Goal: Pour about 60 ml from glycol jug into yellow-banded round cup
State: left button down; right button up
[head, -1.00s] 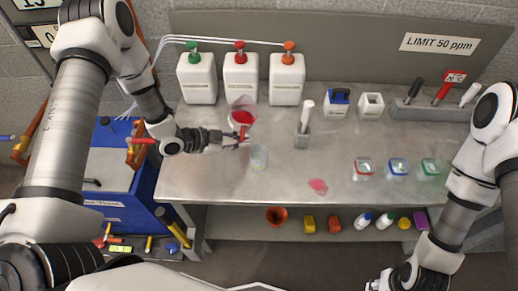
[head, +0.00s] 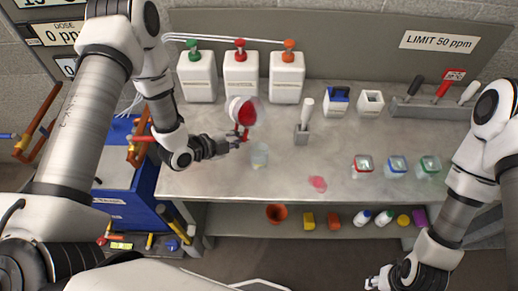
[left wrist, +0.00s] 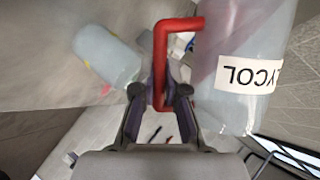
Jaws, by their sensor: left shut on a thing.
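The glycol jug (head: 247,113) is clear with red liquid inside and a red handle; it is held tilted above the bench, and its label also shows in the left wrist view (left wrist: 248,75). My left gripper (head: 240,142) is shut on the red handle (left wrist: 160,65). A pale translucent round cup (head: 259,157) stands on the bench just below and right of the jug. It also shows in the left wrist view (left wrist: 105,57) with a small yellow mark; a full band is not clear. No stream shows. My right gripper (head: 376,283) is low at the bottom edge, its fingers unclear.
A red puddle (head: 317,184) lies on the steel bench (head: 220,183). Cups banded red (head: 363,165), blue (head: 397,166) and green (head: 430,166) stand right. White capped jugs (head: 241,78) line the back. A grey holder (head: 302,134) with a white-handled tool stands right of the jug.

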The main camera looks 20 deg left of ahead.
pick_arm(q)
jog(key=shift+w+a+f+m+b, duration=0.15)
jog(key=shift+a+f+m+b, duration=0.05)
jog(key=shift+f+m+b, duration=0.25)
jog(key=shift+w+a+f+m+t+y+b, duration=0.1)
jog(key=shift+f+m+t+y+b, duration=0.15)
jog(key=shift+f+b, duration=0.3)
jog(key=shift+w+a+f+m+t+y+b, duration=0.1)
jog(key=shift+f+t+y+b, duration=0.05)
jog(key=shift+f+t+b, duration=0.3)
jog(key=shift+d+f, duration=0.1)
jog(key=shift+f, duration=0.15)
jog(key=shift+s+d, duration=0.1)
dwell(0.4)
jog(key=shift+a, duration=0.25)
jog(key=shift+b, duration=0.3)
dwell(0.7)
jog(key=shift+w+a+r+m+t, duration=0.1)
jog(key=shift+w+a+m+t, duration=0.15)
jog(key=shift+w+m+t, duration=0.1)
dwell(0.6)
